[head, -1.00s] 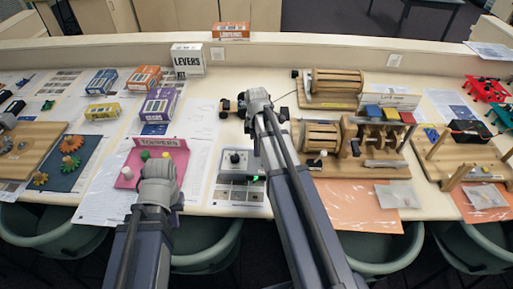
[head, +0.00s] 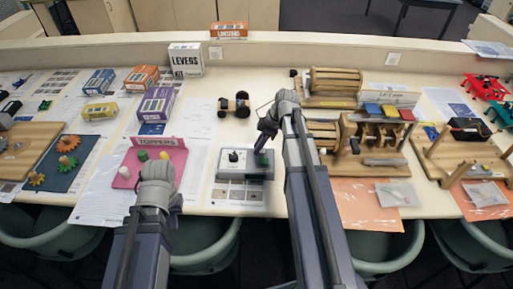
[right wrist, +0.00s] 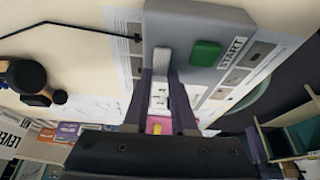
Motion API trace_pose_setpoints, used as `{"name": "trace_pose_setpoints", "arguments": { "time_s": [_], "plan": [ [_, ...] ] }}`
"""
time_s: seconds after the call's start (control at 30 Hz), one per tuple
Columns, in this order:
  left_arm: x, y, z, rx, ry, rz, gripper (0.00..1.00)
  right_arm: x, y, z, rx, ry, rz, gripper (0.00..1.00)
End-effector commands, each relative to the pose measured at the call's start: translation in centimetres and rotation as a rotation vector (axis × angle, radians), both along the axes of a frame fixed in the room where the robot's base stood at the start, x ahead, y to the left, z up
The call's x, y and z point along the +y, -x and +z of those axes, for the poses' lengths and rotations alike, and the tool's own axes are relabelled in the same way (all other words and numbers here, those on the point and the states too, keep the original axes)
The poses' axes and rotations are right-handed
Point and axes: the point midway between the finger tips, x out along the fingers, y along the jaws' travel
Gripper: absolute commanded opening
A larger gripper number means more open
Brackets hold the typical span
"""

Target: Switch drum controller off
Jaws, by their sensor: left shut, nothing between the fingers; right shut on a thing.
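In the right wrist view the box (right wrist: 195,25) shows the green button (right wrist: 205,53) beside a START label. My right gripper (head: 261,147) reaches down to the box's right part. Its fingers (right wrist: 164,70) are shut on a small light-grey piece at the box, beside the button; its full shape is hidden. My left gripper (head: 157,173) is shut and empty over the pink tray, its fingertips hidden.
The pink TOPPERS tray (head: 122,178) lies left of the controller. A small wheeled cart (head: 234,104) stands behind it. Wooden drum and lever models (head: 370,150) stand close on the right. Kit boxes (head: 157,104) stand at the back left.

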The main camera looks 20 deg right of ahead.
Motion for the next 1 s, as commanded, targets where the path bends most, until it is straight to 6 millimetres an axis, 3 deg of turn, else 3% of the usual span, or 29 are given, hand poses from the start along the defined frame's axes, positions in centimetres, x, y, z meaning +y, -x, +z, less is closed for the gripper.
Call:
{"name": "trace_pose_setpoints", "arguments": {
  "time_s": [0.4, 0.43, 0.67, 1.0],
  "plan": [
    [0.01, -0.01, -0.3, 0.0, 0.0, 0.0, 0.0, -0.07, 0.12, 0.03, -0.015, -0.034, 0.002, 0.0],
    [0.0, 0.0, -0.3, 0.0, 0.0, 0.0, 0.0, -0.07, 0.12, 0.03, -0.015, -0.034, 0.002, 0.28],
    [0.01, -0.01, -0.29, 0.0, 0.0, 0.0, 0.0, -0.07, 0.1, 0.03, -0.015, -0.033, 0.0, 0.54],
    [0.01, 0.0, -0.06, 0.0, 0.0, 0.0, 0.0, -0.14, 0.11, 0.25, -0.015, -0.033, 0.0, 0.55]
  ]
}}
